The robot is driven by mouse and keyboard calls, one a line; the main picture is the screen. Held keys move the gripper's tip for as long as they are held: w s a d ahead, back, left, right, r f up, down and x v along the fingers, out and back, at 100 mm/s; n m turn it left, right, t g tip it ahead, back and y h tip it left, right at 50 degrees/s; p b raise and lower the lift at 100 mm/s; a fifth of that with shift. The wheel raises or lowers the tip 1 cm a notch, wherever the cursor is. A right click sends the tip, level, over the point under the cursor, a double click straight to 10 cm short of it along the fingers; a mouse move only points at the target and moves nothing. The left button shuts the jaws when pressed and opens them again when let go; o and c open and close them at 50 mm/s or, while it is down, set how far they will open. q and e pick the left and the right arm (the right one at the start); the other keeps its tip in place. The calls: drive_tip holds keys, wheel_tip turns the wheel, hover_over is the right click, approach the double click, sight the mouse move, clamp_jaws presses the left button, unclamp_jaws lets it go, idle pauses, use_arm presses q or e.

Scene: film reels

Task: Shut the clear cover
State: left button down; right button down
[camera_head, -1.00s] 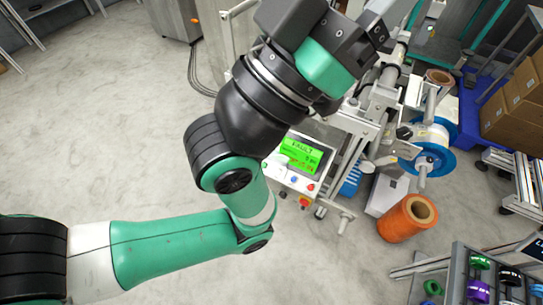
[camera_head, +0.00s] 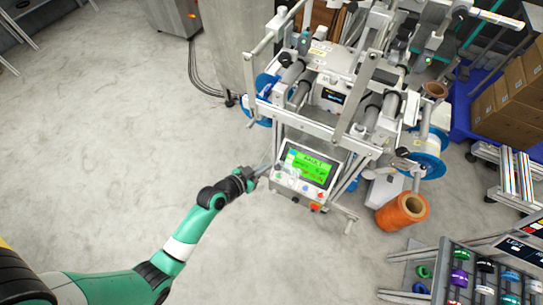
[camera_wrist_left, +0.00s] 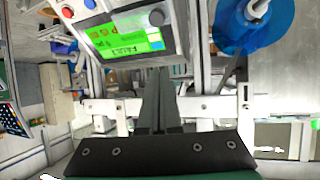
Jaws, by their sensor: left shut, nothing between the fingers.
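The white film-reel machine (camera_head: 318,122) stands right of centre in the head view. Upright pale bars (camera_head: 352,100) rise from its near side. I cannot pick out the clear cover's see-through pane, so I cannot tell how far it is open. My left gripper (camera_head: 264,166) is at the left edge of the control panel (camera_head: 305,172), in front of the machine and below the bars. In the left wrist view my left gripper (camera_wrist_left: 159,78) is shut and empty, its fingers together just below the panel (camera_wrist_left: 130,35). My right gripper is not in view.
The panel's green screen reads FAULT. An orange roll (camera_head: 402,212) stands at the machine's right, near a blue-and-white reel (camera_head: 424,166). A rack of coloured spools (camera_head: 482,270) is at the lower right. The floor (camera_head: 110,150) on the left is clear.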

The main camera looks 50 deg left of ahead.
sight(277, 168)
use_arm(q)
drive_tip(key=b+x, duration=0.6)
drive_tip(key=x, duration=0.5)
drive_tip(key=shift+s+f, duration=0.15)
drive_tip(key=s+f, duration=0.1)
drive_tip(key=s+f+b, duration=0.1)
drive_tip(key=s, duration=0.1)
drive_tip(key=shift+d, duration=0.2)
drive_tip(key=s+f+b, duration=0.1)
drive_tip(key=f, duration=0.1)
drive_tip(key=s+d+f+b, duration=0.1)
drive_tip(key=s+f, duration=0.1)
drive_tip(key=shift+s+d, duration=0.2)
drive_tip(key=shift+s, duration=0.15)
